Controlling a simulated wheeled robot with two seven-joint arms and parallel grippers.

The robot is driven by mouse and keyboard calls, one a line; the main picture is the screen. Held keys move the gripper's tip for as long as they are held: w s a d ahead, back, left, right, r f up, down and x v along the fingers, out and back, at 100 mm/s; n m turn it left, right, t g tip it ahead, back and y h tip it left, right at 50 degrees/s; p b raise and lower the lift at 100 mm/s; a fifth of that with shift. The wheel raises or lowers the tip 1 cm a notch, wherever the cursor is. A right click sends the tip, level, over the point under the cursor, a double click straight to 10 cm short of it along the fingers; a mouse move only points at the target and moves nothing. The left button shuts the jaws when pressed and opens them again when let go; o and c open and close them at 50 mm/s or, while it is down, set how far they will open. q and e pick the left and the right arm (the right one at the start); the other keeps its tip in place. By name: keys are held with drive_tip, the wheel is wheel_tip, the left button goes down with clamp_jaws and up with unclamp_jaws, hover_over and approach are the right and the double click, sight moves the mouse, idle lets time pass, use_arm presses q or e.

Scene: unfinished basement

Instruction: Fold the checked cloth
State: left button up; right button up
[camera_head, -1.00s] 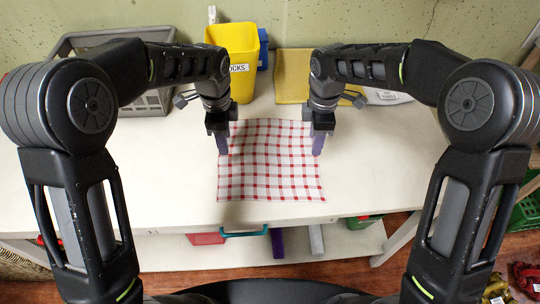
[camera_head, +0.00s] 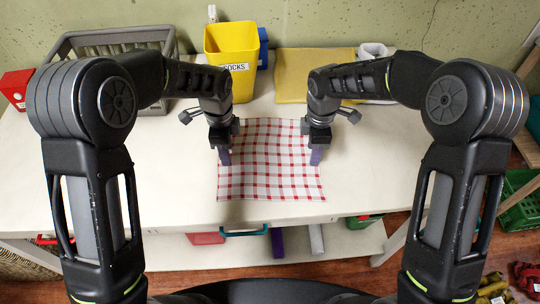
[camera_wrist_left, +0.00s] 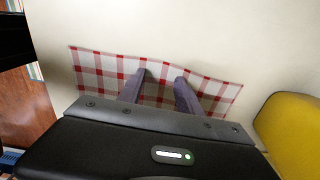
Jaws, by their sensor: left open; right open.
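The red-and-white checked cloth (camera_head: 268,172) lies spread out as one sheet near the front edge of the table, slightly wavy. My left gripper (camera_head: 225,158) is at its left edge in the head view, pointing down. In the left wrist view its two fingers (camera_wrist_left: 160,88) stand apart, with the cloth (camera_wrist_left: 98,70) showing between and around them. My right gripper (camera_head: 316,158) is at the cloth's right edge, open, pointing down. I cannot tell whether either gripper touches the cloth. The far corners are partly hidden by the grippers.
A yellow bin (camera_head: 240,84) labelled for socks stands behind the cloth, with a grey crate (camera_head: 160,97) and a red box (camera_head: 16,86) to its left. Folded yellow fabric (camera_head: 300,70) lies at the back right. The white table (camera_head: 120,170) is clear either side of the cloth.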

use_arm(q)
drive_tip(key=shift+f, duration=0.1)
clamp_jaws()
use_arm(e)
drive_tip(key=shift+s+f, duration=0.1)
clamp_jaws()
idle(0.9)
